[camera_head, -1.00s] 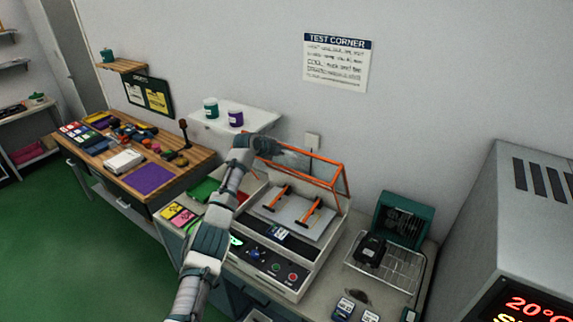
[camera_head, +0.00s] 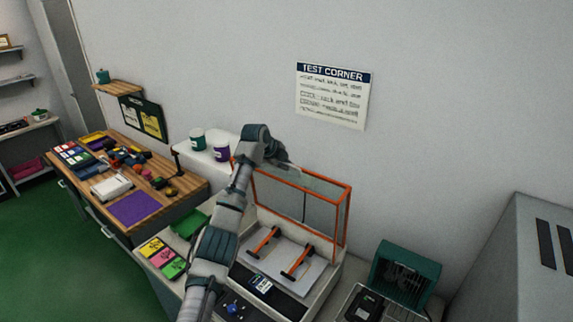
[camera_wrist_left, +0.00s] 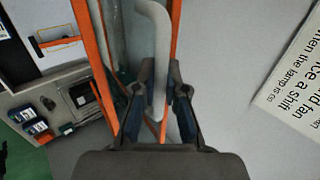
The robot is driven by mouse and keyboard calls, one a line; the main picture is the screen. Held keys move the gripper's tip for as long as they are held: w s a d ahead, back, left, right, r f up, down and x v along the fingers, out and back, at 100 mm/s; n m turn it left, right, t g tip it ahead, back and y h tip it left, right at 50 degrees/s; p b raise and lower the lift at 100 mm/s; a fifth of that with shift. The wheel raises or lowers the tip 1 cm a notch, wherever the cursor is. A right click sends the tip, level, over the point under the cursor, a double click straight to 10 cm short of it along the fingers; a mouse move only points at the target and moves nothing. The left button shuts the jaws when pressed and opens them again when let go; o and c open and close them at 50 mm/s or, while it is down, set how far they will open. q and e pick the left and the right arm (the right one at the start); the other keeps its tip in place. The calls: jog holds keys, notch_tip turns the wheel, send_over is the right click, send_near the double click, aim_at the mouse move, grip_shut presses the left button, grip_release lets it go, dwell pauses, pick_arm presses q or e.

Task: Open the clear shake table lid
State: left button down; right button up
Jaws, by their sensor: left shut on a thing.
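The clear shake table lid (camera_head: 290,200) has an orange frame and stands raised, roughly upright, at the back of the shake table (camera_head: 325,293). Its clear panel and orange edges also show in the left wrist view (camera_wrist_left: 103,40). My left gripper (camera_head: 285,160) is at the lid's upper edge, partly hidden behind my own wrist. In the left wrist view my left gripper (camera_wrist_left: 160,95) has its fingers on both sides of a pale grey handle bar (camera_wrist_left: 160,30) and is shut on it. The platform (camera_head: 285,262) with two orange-topped clamps lies uncovered. My right gripper is out of view.
A teal open box (camera_head: 405,272) stands right of the shake table, with a large grey cabinet (camera_head: 535,260) beyond. A white shelf (camera_head: 205,163) with two jars is behind my left arm. A wooden bench (camera_head: 170,190) is at left. The wall is close behind the lid.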

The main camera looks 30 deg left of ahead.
pick_arm(q)
jog(key=shift+s+d+f, duration=0.1)
jog(key=shift+f, duration=0.25)
jog(key=c, duration=1.2)
grip_release()
jog(key=shift+w, duration=0.25)
jog(key=shift+r, duration=0.1)
jog(key=shift+s+r, duration=0.1)
jog(key=shift+r, duration=0.05)
jog(key=v, duration=1.1)
jog(key=shift+r, duration=0.2)
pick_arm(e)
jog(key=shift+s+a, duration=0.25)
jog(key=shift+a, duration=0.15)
